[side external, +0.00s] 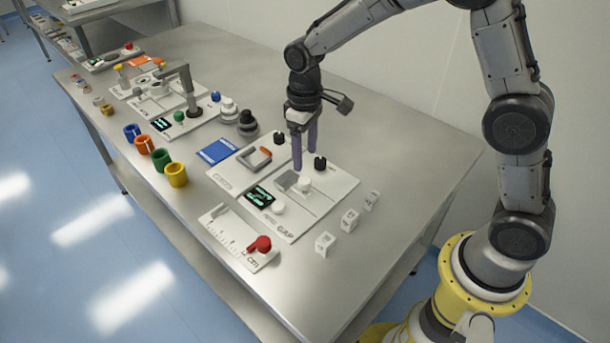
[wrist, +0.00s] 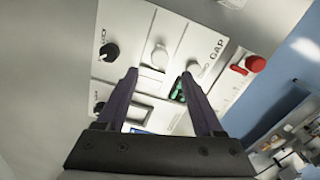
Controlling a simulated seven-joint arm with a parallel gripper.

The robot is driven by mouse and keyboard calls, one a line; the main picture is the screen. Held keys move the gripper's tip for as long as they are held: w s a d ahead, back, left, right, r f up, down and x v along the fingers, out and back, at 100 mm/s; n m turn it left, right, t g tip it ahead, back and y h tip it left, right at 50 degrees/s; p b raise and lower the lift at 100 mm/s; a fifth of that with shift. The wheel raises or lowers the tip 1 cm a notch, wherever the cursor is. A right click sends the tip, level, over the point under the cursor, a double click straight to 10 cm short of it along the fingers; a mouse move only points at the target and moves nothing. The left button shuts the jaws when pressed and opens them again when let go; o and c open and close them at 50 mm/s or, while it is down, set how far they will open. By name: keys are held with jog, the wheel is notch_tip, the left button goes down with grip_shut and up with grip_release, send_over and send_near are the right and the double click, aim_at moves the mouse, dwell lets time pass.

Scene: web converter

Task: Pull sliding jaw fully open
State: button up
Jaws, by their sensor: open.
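The white panel marked GAP (side external: 325,200) lies flat on the table. It has a grey plate (side external: 286,180), a white knob (side external: 305,184) beside the plate, a second white knob (side external: 278,208) and a green-lit display (side external: 259,196). The first white knob also shows in the wrist view (wrist: 160,57). Which part is the sliding jaw, I cannot tell for sure. My gripper (side external: 305,160) points down over the panel, with its two purple fingers apart and nothing between them. In the wrist view the first knob shows just beyond the fingertips, and contact is not visible.
Black knobs (side external: 320,163) (side external: 280,138) stand on the panels near my fingers. A ruler plate (side external: 228,231) with a red knob (side external: 261,244) lies in front. White lettered cubes (side external: 349,220) lie to the right. Coloured cups (side external: 176,175) and a blue block (side external: 216,151) are left.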

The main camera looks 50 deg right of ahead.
aim_at(305, 180)
notch_tip(305, 180, down, 8)
jog(key=shift+r, duration=0.1)
dwell(0.4)
grip_shut()
dwell(1.2)
